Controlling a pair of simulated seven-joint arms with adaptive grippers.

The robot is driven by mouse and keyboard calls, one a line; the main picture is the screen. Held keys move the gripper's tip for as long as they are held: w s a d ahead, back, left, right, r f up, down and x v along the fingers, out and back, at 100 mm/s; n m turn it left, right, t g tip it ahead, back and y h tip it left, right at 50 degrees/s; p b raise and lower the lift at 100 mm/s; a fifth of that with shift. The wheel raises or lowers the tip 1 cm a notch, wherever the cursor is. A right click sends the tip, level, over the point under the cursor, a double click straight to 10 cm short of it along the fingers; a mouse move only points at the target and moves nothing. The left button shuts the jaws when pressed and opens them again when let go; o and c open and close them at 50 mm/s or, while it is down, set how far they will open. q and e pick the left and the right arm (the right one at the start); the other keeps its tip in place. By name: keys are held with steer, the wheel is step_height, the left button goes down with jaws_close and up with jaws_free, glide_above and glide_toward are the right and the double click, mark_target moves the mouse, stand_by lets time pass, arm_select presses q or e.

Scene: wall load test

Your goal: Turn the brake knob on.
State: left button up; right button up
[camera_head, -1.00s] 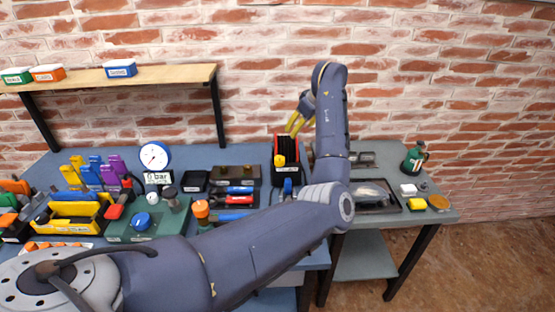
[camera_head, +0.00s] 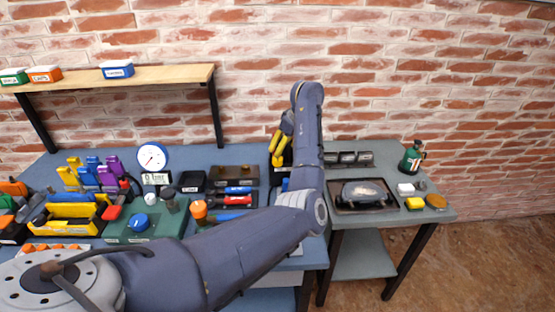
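My one visible arm comes in from the lower left, so it is my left arm. My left gripper (camera_head: 279,148), with yellow fingers, points down at the right end of the blue bench, in front of a dark box that it and the arm mostly hide. Contact and finger gap are unclear. No knob is legibly marked as the brake. A blue knob (camera_head: 141,221) sits on a green panel (camera_head: 120,238) at the left, away from the gripper. My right gripper is not in view.
A pressure gauge (camera_head: 152,157) stands behind the green panel. A yellow bin (camera_head: 72,226) and colored clamps are at the left. A grey side table (camera_head: 385,151) holds a dark tray (camera_head: 338,207) and a green bottle (camera_head: 412,157). A wooden shelf (camera_head: 170,77) is on the brick wall.

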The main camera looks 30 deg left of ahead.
mark_target(278, 161)
arm_select(q)
steer(key=shift+x, duration=3.95)
steer(key=c, duration=1.3)
